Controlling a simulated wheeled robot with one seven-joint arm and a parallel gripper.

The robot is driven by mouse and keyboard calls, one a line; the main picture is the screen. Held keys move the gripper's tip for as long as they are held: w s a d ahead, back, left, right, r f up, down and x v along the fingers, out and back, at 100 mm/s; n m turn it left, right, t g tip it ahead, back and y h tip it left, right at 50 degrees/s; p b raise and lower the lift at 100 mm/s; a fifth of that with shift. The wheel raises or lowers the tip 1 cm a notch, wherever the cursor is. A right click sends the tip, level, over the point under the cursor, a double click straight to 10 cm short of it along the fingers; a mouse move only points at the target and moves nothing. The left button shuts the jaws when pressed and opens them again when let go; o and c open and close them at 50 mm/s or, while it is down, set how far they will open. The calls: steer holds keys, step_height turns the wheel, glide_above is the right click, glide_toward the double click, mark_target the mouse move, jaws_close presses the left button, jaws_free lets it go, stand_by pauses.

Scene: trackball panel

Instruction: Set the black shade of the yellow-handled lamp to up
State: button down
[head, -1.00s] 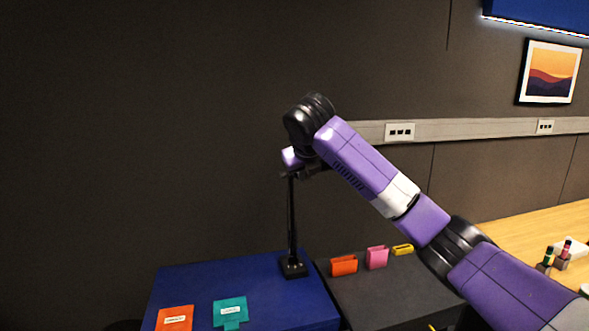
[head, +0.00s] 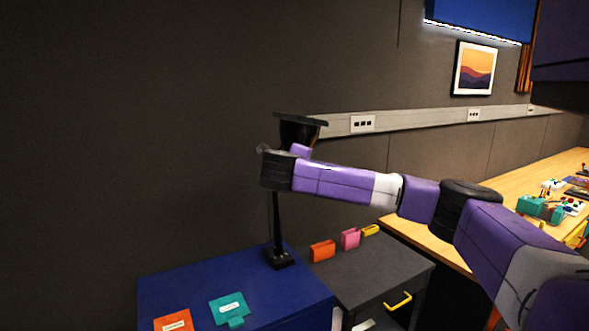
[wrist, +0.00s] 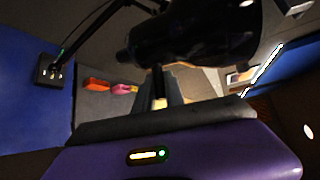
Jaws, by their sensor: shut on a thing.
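The lamp's black shade (head: 298,131) is at the top of its thin black post (head: 277,217), with its wide rim upward in the head view. It fills the upper middle of the wrist view (wrist: 190,35). The black base (head: 280,258) stands on the blue cabinet top. My gripper (wrist: 162,82) is shut on a narrow pale yellowish handle (wrist: 159,92) just below the shade in the wrist view. In the head view my wrist hides the jaws and the handle.
The blue cabinet (head: 240,280) bears an orange card (head: 174,322) and a teal card (head: 229,308). Orange (head: 322,250), pink (head: 350,239) and yellow (head: 370,230) holders stand on the dark cabinet to the right. A wooden table (head: 440,236) with several items lies further right.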

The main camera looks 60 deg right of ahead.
steer(key=shift+s+d+f+n+h, duration=0.1)
steer(key=shift+d+f+n+h, duration=0.1)
steer(key=shift+n+h, duration=0.45)
steer(key=c, duration=1.4)
jaws_free()
steer(key=shift+r, duration=0.1)
steer(key=b+v, duration=0.2)
steer(key=v, duration=0.5)
steer(key=shift+a, duration=0.4)
